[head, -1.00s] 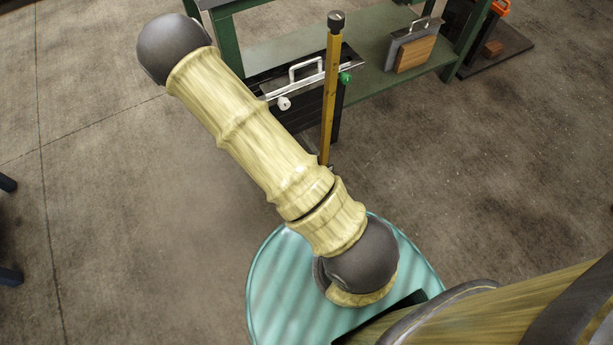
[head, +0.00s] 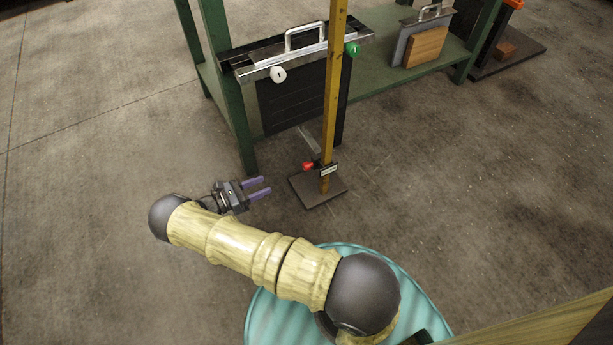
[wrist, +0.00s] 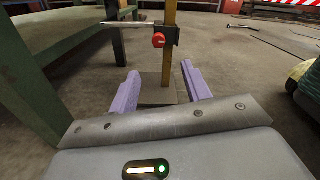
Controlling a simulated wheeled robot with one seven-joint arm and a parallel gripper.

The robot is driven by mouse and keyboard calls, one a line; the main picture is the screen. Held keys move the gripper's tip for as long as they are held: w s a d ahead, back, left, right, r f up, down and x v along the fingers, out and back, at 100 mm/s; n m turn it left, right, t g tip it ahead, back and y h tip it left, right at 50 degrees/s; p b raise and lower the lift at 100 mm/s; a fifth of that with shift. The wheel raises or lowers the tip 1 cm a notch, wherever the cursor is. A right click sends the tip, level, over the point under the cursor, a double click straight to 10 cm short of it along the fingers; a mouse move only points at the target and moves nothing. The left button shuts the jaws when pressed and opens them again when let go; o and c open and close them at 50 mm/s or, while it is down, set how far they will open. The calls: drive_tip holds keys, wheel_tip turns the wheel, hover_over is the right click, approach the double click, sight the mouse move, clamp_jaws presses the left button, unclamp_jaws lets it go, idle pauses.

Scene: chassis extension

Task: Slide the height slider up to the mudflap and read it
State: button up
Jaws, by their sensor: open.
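The height gauge is a yellow upright post (head: 335,90) on a dark square base (head: 318,190) on the floor. Its slider (head: 328,170), with a red knob (head: 308,165), sits low on the post, just above the base. The mudflap (head: 300,105) is a black sheet hanging under a metal clamp bar behind the post. My gripper (head: 264,187) is open and empty, left of the slider, with purple fingers pointing at the post. In the wrist view the slider (wrist: 170,35) and red knob (wrist: 158,40) are ahead, above the gap between the fingers (wrist: 160,88).
A green bench frame (head: 228,90) stands behind, its leg left of the mudflap. The clamp bar has a handle, a white knob (head: 277,74) and a green knob (head: 353,49). A wooden block (head: 425,46) is on the lower shelf. Floor at left is clear.

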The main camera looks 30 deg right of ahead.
sight(304, 168)
drive_tip(key=shift+f, duration=0.2)
drive_tip(key=d+b, duration=0.2)
drive_tip(key=d, duration=0.3)
drive_tip(key=d+b, duration=0.2)
drive_tip(key=d, duration=0.4)
drive_tip(key=d+b, duration=0.2)
drive_tip(key=d, duration=0.3)
drive_tip(key=shift+w+d+f, duration=0.15)
drive_tip(key=shift+w+d, duration=0.05)
drive_tip(key=shift+w, duration=0.1)
drive_tip(key=shift+d, duration=0.45)
drive_tip(key=shift+c, duration=0.2)
drive_tip(key=shift+r, duration=0.2)
clamp_jaws()
